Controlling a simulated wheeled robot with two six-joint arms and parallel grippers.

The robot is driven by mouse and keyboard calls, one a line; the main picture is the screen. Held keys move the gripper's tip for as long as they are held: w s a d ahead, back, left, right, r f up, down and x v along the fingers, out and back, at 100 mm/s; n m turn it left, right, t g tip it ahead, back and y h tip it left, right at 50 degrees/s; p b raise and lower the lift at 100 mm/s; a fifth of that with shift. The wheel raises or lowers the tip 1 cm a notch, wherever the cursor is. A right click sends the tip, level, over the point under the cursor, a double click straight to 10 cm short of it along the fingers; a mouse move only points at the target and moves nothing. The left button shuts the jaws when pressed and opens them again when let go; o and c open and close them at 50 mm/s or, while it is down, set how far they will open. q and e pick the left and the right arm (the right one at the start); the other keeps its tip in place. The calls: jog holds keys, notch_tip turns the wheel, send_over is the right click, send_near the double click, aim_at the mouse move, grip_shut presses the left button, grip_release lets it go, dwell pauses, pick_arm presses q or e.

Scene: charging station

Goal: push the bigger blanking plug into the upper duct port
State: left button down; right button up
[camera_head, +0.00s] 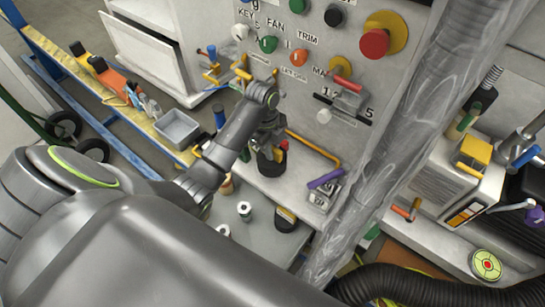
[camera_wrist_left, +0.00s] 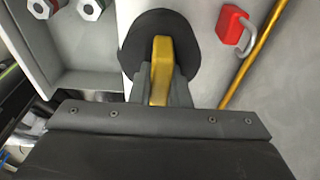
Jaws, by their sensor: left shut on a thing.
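A black round plug with a yellow grip (camera_wrist_left: 190,45) is in the fingers of my left gripper (camera_wrist_left: 162,80). The fingers are closed on both sides of the yellow grip. In the head view the left gripper (camera_head: 268,141) is at the lower part of the control panel, with the dark plug (camera_head: 266,166) just below it. The disc lies against or just in front of a pale face; I cannot tell whether it touches. The upper duct port does not show; the disc may cover it. Another dark plug with a yellow grip (camera_head: 287,217) stands lower. My right gripper is not in view.
A red padlock (camera_wrist_left: 231,26) and a yellow rail (camera_wrist_left: 254,58) are right of the held plug. A purple-handled clamp (camera_head: 325,188) is at the panel's foot. Small spools (camera_head: 244,209) stand on the lower shelf. A wrapped column (camera_head: 405,120) rises at the right.

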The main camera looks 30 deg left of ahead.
pick_arm(q)
jog(key=shift+f, duration=1.95)
jog(key=shift+f, duration=0.15)
jog(key=c, duration=1.4)
grip_release()
jog(key=shift+o, duration=0.2)
